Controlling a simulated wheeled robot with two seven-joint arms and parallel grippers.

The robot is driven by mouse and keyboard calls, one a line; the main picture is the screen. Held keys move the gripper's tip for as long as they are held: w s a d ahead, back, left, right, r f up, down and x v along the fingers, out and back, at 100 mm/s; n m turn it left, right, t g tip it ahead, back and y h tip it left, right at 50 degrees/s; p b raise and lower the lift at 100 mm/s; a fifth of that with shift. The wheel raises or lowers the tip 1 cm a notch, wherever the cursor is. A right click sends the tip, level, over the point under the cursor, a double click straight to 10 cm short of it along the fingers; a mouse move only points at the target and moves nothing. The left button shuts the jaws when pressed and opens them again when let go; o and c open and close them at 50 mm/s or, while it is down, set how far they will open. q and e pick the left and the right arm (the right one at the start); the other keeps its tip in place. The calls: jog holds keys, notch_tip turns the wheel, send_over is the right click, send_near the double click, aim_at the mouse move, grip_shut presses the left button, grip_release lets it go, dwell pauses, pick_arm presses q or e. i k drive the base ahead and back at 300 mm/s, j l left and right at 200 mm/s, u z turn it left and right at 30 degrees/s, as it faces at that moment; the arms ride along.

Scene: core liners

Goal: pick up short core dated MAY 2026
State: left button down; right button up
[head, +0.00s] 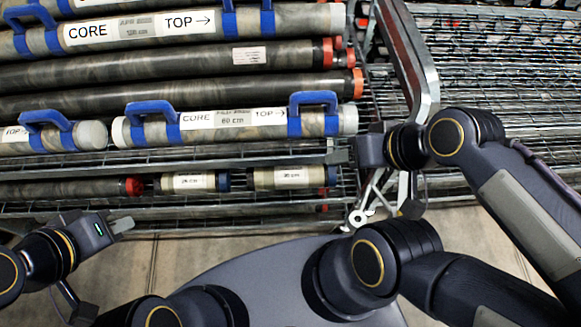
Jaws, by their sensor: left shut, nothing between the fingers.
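Two short cores lie on the lower shelf: one with a white "25 cm"-like label (195,182) and a blue end cap, and one labelled about "30 cm" (290,178). A longer 60 cm core (236,122) with blue handles lies on the shelf above; its small print is blurred. I cannot read MAY 2026 on any label. My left gripper (122,225) is shut and empty, in front of and below the lower shelf at the left. My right gripper (340,152) is beside the right end of the 60 cm core; its fingers are too unclear to judge.
Long dark core tubes with orange caps (358,82) and a handled core (150,28) fill the upper rack. Another handled core end (88,135) is at the left. A grey metal upright (415,60) stands near my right arm. Wire shelving (500,60) continues right.

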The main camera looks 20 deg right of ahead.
aim_at(219, 180)
jog(key=z, duration=0.3)
jog(key=j+z, duration=0.2)
jog(key=j, duration=0.2)
jog(key=k+j+z, duration=0.2)
jog(key=j, duration=0.2)
jog(key=j+z, duration=0.2)
jog(key=j, duration=0.2)
jog(key=k+j+z, duration=0.2)
jog(key=j, duration=1.7)
jog(key=i+z, duration=0.05)
